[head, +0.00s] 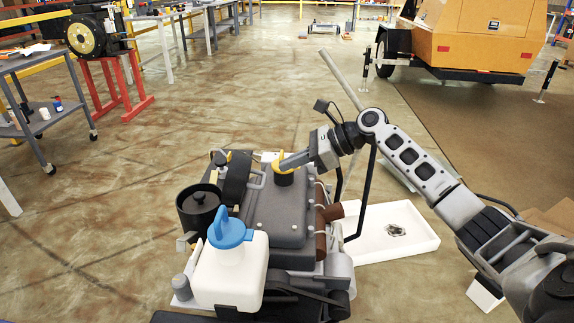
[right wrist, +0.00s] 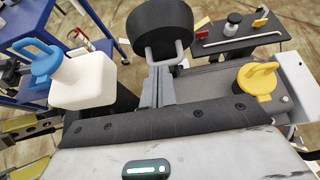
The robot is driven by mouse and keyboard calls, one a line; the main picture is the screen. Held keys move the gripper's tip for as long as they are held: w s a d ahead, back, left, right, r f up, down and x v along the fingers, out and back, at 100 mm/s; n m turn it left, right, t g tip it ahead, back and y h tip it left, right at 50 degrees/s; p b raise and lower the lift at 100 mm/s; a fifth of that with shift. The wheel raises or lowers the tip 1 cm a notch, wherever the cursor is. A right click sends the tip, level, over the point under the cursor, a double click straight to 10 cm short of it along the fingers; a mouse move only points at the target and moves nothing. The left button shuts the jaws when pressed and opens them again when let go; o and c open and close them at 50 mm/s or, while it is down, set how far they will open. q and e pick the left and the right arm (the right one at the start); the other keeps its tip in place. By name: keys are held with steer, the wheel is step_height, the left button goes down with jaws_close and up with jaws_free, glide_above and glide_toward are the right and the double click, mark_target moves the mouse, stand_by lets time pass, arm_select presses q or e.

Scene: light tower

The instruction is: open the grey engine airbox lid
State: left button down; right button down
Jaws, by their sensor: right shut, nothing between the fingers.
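A round dark grey drum-like part (head: 236,177) with a light grey bar handle (head: 257,178) stands on the engine; I take it for the airbox lid. In the right wrist view the lid (right wrist: 160,30) is at the top, its handle (right wrist: 180,52) facing my gripper. My right gripper (head: 284,164) is over the engine, beside the yellow cap (head: 283,178) in the head view. In the right wrist view its fingers (right wrist: 158,76) are together and empty, close to the handle; I cannot tell whether they touch it. My left gripper is not in view.
A white jug with a blue cap (head: 240,270) and a black round canister (head: 199,209) are at the engine's near left. A white tray (head: 410,242) lies on the floor at right. A grey cart (head: 38,95) stands far left. Floor left of the engine is clear.

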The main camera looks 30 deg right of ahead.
mark_target(264, 181)
steer(key=b+x, duration=0.1)
steer(key=x, duration=0.6)
steer(key=shift+w+a+f, duration=0.1)
steer(key=shift+w+a, duration=0.05)
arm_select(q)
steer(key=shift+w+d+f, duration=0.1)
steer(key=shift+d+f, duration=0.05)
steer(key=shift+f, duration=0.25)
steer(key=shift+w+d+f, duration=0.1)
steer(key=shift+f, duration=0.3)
